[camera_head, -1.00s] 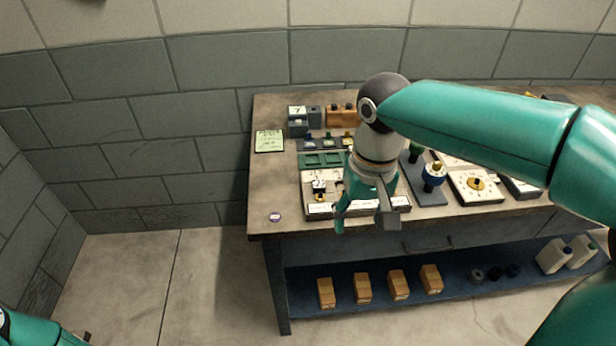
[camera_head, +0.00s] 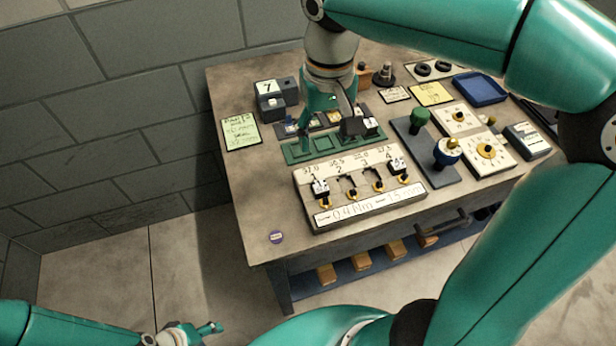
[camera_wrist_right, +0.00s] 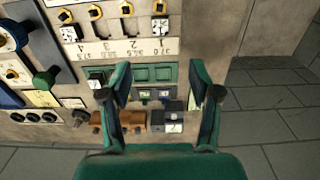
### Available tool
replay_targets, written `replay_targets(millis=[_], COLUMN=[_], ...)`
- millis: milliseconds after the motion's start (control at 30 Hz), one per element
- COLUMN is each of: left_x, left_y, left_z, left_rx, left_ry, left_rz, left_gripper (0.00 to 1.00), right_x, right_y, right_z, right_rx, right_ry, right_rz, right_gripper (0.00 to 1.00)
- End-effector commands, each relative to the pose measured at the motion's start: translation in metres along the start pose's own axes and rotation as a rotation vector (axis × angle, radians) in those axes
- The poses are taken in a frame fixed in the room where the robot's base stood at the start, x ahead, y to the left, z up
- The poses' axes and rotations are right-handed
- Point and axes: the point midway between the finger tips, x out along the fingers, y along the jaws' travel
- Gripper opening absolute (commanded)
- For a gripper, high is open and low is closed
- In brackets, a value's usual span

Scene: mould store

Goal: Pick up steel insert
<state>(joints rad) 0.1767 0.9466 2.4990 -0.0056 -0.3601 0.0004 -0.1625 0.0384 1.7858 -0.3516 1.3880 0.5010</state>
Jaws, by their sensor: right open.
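No single part is clearly marked as the steel insert. One small dark block with a white top (camera_head: 370,126) sits at the right end of the green compartment tray (camera_head: 293,155); it also shows in the right wrist view (camera_wrist_right: 96,79). Similar white-topped blocks stand on the white numbered board, at its left (camera_head: 320,187) and right (camera_head: 397,165). My right gripper (camera_head: 328,140) points down, open and empty, over the green tray; in the right wrist view its spread fingers (camera_wrist_right: 159,76) flank the tray. My left gripper (camera_head: 200,332) is low at the bottom left, away from the bench; its jaw opening is unclear.
Behind the tray are a dark rack with coloured labels (camera_head: 290,128) and a grey block marked 7 (camera_head: 269,103). Right of the board stands a fixture with green and blue knobs (camera_head: 447,151). A blue tray (camera_head: 480,88) lies farther back. The bench's front left corner is mostly clear.

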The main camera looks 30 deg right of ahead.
Motion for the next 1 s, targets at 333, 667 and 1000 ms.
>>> replay_targets(millis=[333,667,1000], left_x=[0.003,0.003,-0.004], left_y=[-0.001,-0.001,0.002], left_z=[0.000,0.000,0.000], left_rx=[0.000,0.000,0.000], left_ry=[0.000,0.000,0.000], left_rz=[0.000,0.000,0.000], left_gripper=[0.52,0.52,0.52], right_x=[0.070,0.109,0.146], right_y=[-0.008,-0.010,-0.007], right_z=[-0.003,-0.004,-0.008], right_rx=[-0.022,-0.027,-0.027], right_ry=[-0.006,-0.001,-0.006], right_rz=[0.003,0.000,0.001], right_gripper=[0.62,0.62,0.62])
